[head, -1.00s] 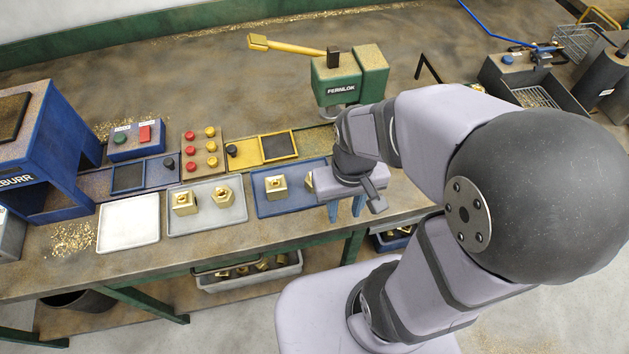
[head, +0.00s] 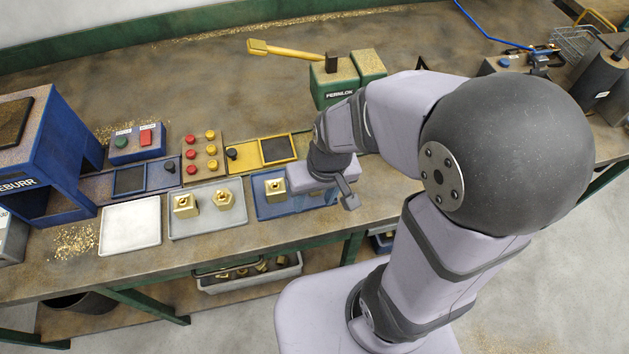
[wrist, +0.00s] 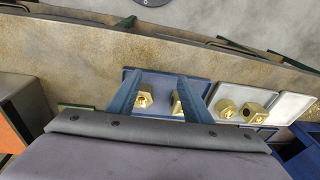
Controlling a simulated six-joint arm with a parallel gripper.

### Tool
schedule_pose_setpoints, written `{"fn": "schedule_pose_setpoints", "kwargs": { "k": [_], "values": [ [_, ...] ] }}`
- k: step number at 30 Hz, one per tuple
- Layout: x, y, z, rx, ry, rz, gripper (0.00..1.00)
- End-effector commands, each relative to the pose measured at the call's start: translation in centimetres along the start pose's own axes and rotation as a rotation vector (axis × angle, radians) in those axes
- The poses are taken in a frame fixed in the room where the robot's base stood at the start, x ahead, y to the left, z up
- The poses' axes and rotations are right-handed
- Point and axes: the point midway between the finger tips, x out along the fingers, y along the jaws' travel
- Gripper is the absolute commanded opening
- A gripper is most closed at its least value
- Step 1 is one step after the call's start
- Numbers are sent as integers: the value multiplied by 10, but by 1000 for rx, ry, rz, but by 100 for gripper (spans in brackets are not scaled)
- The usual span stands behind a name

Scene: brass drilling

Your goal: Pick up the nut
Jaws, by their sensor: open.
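My gripper (wrist: 159,78) is open and empty, its two blue fingers reaching over the blue tray (wrist: 204,86). In the wrist view one brass piece (wrist: 144,97), apparently a nut, shows between the fingers, close to the left one. A brass block (wrist: 177,104) is partly hidden by the right finger. In the head view my gripper (head: 314,203) covers the right part of the blue tray (head: 262,212) and hides the nut there. The square block (head: 276,187) shows just left of it.
The grey tray (head: 207,229) also holds a brass block (head: 185,205). The white tray (head: 130,225) is empty. Button panels line the trays' back side.

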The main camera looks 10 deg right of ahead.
Motion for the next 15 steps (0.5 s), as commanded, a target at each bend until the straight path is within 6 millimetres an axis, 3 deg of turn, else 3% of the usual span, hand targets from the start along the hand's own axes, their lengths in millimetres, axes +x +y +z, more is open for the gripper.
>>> {"fn": "schedule_pose_setpoints", "kwargs": {
  "k": [3, 9, 15],
  "values": [
    [0, -48, -41, -41, 111, -65, 45],
    [7, -113, -101, -62, 325, -77, 45],
    [12, -143, -129, -69, 517, 92, 45]
  ]
}}
